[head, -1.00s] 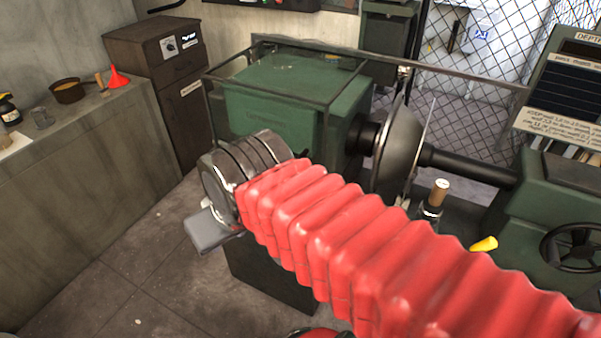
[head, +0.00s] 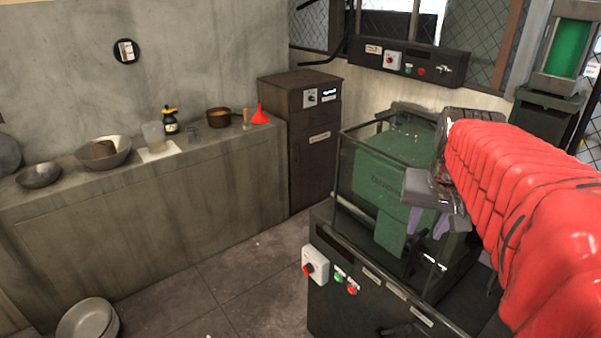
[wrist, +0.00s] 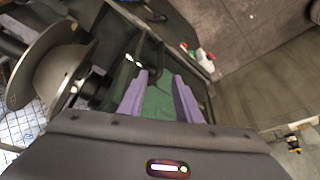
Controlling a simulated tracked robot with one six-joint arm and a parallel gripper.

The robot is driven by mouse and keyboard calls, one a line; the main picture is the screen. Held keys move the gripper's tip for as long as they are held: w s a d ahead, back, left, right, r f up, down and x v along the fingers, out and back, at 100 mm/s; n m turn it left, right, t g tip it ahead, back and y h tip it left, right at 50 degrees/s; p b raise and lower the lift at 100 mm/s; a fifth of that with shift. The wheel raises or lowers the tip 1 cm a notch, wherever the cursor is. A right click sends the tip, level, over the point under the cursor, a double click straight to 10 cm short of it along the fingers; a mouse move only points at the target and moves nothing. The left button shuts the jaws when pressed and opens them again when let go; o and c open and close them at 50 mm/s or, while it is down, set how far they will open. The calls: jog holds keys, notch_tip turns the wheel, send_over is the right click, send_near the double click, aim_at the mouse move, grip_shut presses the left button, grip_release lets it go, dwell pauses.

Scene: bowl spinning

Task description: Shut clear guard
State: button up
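The clear guard (head: 345,165), a see-through box with a dark frame, stands around the green headstock (head: 378,185). Its frame also shows in the wrist view (wrist: 192,58). My gripper (head: 428,222) hangs over the headstock and guard at the right, its two purple fingers pointing down. In the wrist view my gripper (wrist: 158,78) has its fingers apart with green metal showing between them and nothing held. The round metal disc (wrist: 45,65) on the spindle lies left of the fingers and appears outside the guard. My arm hides the disc in the head view.
A control box with a red knob (head: 315,265) is on the machine's front. A dark cabinet (head: 302,140) stands behind left. A counter (head: 150,210) holds bowls, a pot and a red funnel (head: 260,116). Stacked bowls (head: 88,320) sit low at left. The middle floor is clear.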

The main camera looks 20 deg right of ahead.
aim_at(415, 247)
jog(key=shift+f, duration=0.1)
jog(key=x, duration=1.3)
jog(key=shift+w+f, duration=0.15)
jog(key=shift+f, duration=0.15)
jog(key=shift+c, duration=0.7)
grip_shut()
jog(key=shift+d, duration=0.15)
